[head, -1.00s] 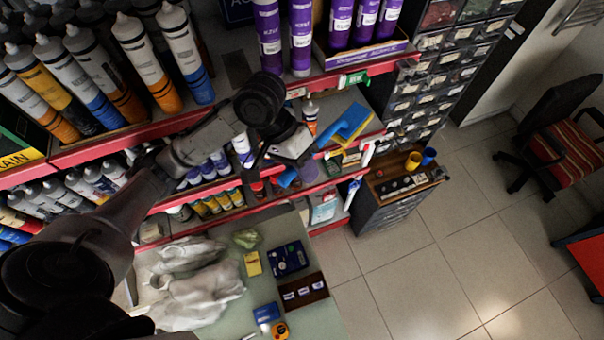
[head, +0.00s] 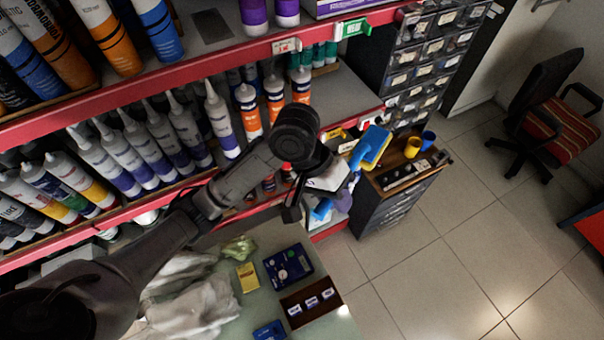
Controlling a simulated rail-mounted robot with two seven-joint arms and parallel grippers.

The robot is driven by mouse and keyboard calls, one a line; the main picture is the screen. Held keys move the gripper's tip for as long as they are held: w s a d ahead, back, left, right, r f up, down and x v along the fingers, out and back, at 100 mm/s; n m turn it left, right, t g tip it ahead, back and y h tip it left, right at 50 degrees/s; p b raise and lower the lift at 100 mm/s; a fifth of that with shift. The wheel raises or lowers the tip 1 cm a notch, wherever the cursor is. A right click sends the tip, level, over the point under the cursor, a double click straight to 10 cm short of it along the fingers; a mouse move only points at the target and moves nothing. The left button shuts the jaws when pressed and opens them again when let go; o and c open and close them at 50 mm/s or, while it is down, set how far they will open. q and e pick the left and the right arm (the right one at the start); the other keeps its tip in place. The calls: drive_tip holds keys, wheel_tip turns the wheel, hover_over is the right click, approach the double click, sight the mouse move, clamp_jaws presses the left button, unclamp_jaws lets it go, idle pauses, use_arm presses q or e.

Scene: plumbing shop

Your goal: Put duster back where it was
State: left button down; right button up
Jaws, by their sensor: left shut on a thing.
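The duster (head: 372,147), blue with a yellow edge, is held out at the end of my left gripper (head: 342,174). My left gripper is shut on its near end, and the fingertips are partly hidden by the wrist. The duster is tilted, with its wide blue end up and to the right. In the picture it overlaps the right end of the red-edged shelf and the small cabinet behind. I cannot tell whether it touches anything there. My right gripper is not in view.
A shelf (head: 352,92) with a red edge holds several tubes and has a bare right end. Drawers (head: 410,60) stand beside it. A low cabinet (head: 385,205) carries yellow and blue cups. A table (head: 262,305) holds cloths and small boxes.

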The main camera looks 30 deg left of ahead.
use_arm(q)
drive_tip(key=w+d+f+n+t+b, duration=0.1)
drive_tip(key=w+d+f+n+b, duration=0.15)
drive_tip(key=w+f, duration=0.4)
drive_tip(key=w+d+f+n+t+y+b, duration=0.1)
drive_tip(key=w+d+f+n+t+b, duration=0.2)
drive_tip(key=f, duration=0.6)
drive_tip(key=w+d+f+n+b, duration=0.1)
drive_tip(key=w+f+n+b, duration=0.1)
drive_tip(key=w+f+b, duration=0.4)
drive_tip(key=w+a+f+n+t+y, duration=0.1)
drive_tip(key=w+a+f+n, duration=0.1)
drive_tip(key=a+f, duration=0.6)
drive_tip(key=w+a+f+n+y, duration=0.1)
drive_tip(key=w+a+f+n, duration=0.1)
drive_tip(key=a+f, duration=0.7)
drive_tip(key=shift+w+f+n+t, duration=0.4)
drive_tip(key=shift+w+f, duration=0.15)
drive_tip(key=shift+f, duration=0.7)
drive_tip(key=c, duration=1)
unclamp_jaws()
drive_tip(key=shift+f, duration=0.1)
